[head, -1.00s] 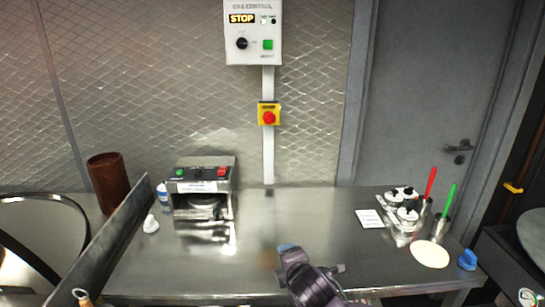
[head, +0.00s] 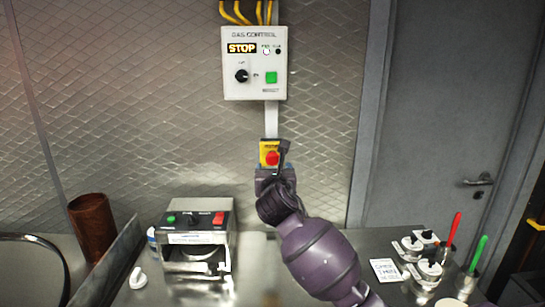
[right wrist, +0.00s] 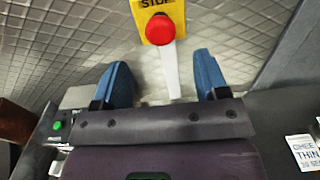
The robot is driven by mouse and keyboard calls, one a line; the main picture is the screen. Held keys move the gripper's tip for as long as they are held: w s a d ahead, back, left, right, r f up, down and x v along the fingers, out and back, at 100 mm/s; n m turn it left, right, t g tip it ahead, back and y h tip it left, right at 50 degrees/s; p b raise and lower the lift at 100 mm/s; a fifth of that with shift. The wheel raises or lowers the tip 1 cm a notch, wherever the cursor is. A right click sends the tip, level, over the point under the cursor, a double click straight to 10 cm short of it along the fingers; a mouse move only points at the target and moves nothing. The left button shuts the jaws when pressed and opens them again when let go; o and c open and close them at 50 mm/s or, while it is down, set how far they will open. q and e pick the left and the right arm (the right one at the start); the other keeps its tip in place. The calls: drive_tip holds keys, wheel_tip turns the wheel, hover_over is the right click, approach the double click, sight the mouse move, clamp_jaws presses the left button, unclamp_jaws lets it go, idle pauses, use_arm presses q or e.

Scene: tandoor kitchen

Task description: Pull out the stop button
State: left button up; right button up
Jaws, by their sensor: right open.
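The stop button is a red mushroom knob (head: 272,158) on a yellow box (head: 264,147) fixed to the wall below the gas control panel. In the right wrist view the red knob (right wrist: 160,30) and yellow box (right wrist: 178,12) are at the top centre, beyond the fingertips. My right gripper (head: 275,165) is raised in front of the wall, close to the button, and partly covers the box in the head view. Its two blue fingers (right wrist: 163,75) are spread apart with nothing between them. The gap between fingers and knob is hard to judge. My left gripper is not in view.
The white gas control panel (head: 253,70) with a lit STOP sign is above. A metal machine with green and red buttons (head: 193,246) stands on the steel counter at left. A brown cylinder (head: 92,228) is further left. Small pots (head: 424,263) stand at right beside a grey door (head: 440,110).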

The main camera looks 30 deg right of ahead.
sight(273, 159)
drive_tip(key=x, duration=0.9)
drive_tip(key=shift+w+p, duration=0.2)
drive_tip(key=shift+p, duration=0.2)
drive_tip(key=shift+c, duration=0.4)
drive_tip(key=c, duration=1.2)
drive_tip(key=shift+o, duration=0.2)
drive_tip(key=shift+s+a+f, duration=0.1)
drive_tip(key=shift+s+a, duration=0.25)
drive_tip(key=shift+s, duration=0.3)
drive_tip(key=shift+w+f, duration=0.1)
drive_tip(key=o, duration=1.1)
drive_tip(key=shift+c, duration=0.2)
drive_tip(key=shift+o, duration=0.9)
drive_tip(key=shift+s, duration=0.3)
drive_tip(key=shift+w, duration=0.1)
